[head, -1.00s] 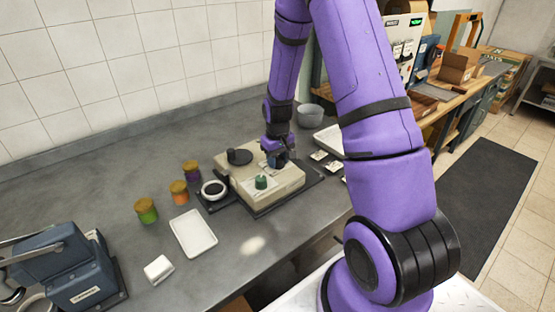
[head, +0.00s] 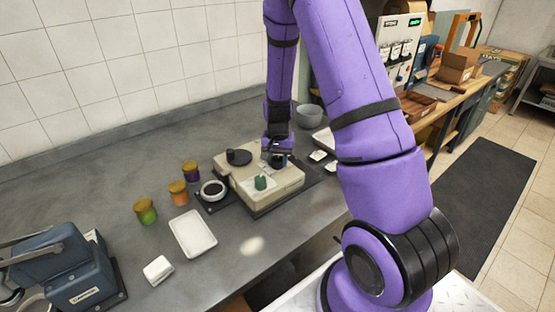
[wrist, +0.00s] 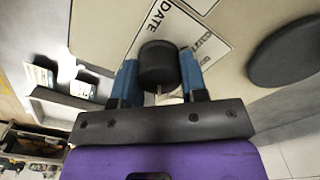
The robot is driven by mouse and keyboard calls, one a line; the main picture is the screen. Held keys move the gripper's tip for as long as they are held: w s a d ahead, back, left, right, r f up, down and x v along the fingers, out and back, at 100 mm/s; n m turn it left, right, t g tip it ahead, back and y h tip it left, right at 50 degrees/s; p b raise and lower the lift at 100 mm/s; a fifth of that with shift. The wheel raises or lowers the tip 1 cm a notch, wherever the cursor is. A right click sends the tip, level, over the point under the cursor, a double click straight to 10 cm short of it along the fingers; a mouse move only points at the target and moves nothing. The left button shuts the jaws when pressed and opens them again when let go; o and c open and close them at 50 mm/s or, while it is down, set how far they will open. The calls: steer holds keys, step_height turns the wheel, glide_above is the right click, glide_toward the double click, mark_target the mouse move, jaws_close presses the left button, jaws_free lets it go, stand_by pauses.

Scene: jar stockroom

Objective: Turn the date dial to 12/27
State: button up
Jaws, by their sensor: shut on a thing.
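The date dial (wrist: 158,66) is a dark round knob on the beige machine (head: 240,190). My gripper (wrist: 160,82) is shut on the dial, one blue finger on each side. In the head view my gripper (head: 278,158) is over the back right part of the machine's top and mostly hides the dial.
A green knob (head: 261,183) and a black round disc (head: 238,157) are also on the machine. Several lidded jars (head: 178,192), a white tray (head: 193,233) and a round dish (head: 213,190) stand to the left. A grey bowl (head: 309,117) is behind.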

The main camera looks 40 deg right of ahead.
mark_target(277, 158)
stand_by(0.3)
steer(key=o, duration=0.9)
steer(key=shift+r, duration=0.1)
step_height(277, 158, up, 11)
steer(key=shift+f, duration=0.2)
steer(key=shift+r, duration=0.1)
stand_by(0.3)
